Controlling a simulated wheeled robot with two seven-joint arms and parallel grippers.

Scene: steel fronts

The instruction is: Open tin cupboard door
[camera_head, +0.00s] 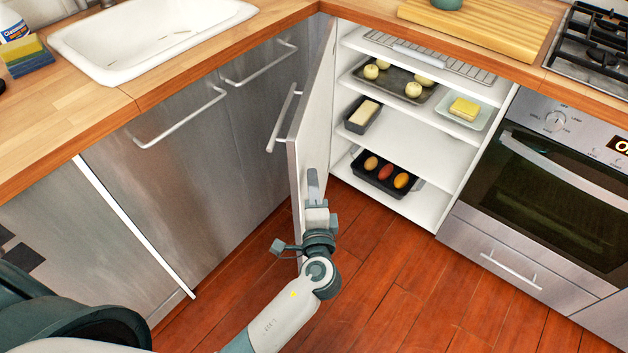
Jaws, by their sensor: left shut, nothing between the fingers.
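The tin cupboard door (311,130) is steel on the outside and white on the inside. It stands swung wide open to the left, and its bar handle (281,120) faces the steel fronts on the left. The cupboard (424,148) shows its white shelves. My left gripper (314,180) is shut and empty, pointing up in front of the door's white inner face near its free edge. I cannot tell whether it touches the door. My right gripper is not in view.
The shelves hold a baking tray (433,96) with pale buns, loaf tins and a dish. An oven (560,180) stands right of the cupboard. Steel fronts (190,160) under the sink (150,35) stand to the left. The red wooden floor (400,290) is clear.

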